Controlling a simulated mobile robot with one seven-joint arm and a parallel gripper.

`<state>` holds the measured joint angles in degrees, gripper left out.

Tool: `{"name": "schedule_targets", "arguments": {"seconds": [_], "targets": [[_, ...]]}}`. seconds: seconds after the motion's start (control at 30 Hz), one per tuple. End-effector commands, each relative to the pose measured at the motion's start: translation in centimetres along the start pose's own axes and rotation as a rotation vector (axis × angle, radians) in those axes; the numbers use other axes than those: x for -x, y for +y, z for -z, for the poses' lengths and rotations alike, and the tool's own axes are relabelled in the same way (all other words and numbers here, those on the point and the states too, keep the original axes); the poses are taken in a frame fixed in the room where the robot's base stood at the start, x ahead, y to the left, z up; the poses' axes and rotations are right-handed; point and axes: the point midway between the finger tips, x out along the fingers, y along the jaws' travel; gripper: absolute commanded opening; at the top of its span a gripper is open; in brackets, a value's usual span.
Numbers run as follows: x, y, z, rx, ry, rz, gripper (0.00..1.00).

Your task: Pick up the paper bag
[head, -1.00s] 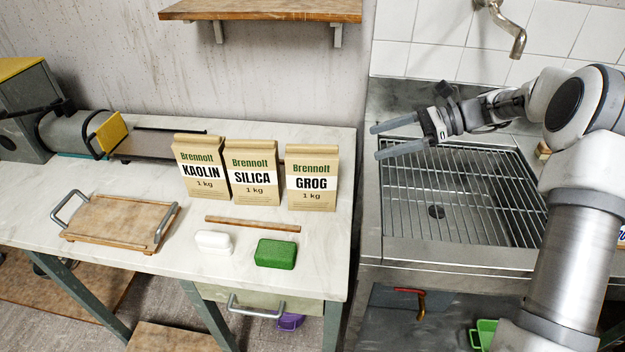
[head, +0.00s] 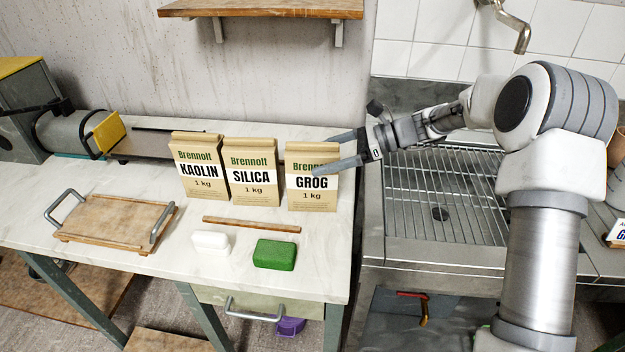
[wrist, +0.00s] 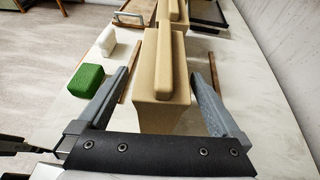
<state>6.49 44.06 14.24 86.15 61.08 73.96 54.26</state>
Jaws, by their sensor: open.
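Three tan paper bags stand upright in a row on the white worktop, labelled KAOLIN (head: 198,172), SILICA (head: 252,178) and GROG (head: 312,190). My gripper (head: 345,151) is open at the right end of the row, its fingers pointing left. One finger passes in front of the upper GROG bag and partly covers its label. In the wrist view my gripper (wrist: 165,85) has the nearest bag, the GROG bag (wrist: 163,90), between its two fingers. Gaps show on both sides, so it does not look gripped. Another bag (wrist: 172,12) stands behind it.
A wooden tray with metal handles (head: 115,219) lies at left. A wooden strip (head: 251,224), a white block (head: 210,242) and a green block (head: 274,254) lie in front of the bags. A metal sink with a grid (head: 440,195) is at right. A shelf (head: 260,9) hangs above.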

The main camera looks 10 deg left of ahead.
Motion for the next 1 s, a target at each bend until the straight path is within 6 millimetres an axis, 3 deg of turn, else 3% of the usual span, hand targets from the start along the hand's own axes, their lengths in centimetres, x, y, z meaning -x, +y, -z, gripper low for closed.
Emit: {"name": "schedule_targets", "arguments": {"seconds": [0.1,0.2,0.43,0.9,1.0], "targets": [[-2.2,-0.1,0.3,0.0,-0.001,-0.003,1.0],[-3.1,-0.1,0.3,0.0,0.0,0.0,1.0],[-3.1,-0.1,0.2,0.0,0.0,0.001,0.98],[-3.1,-0.1,0.2,0.0,0.0,0.0,0.14],[-3.1,-0.1,0.2,0.0,0.0,0.0,0.0]]}}
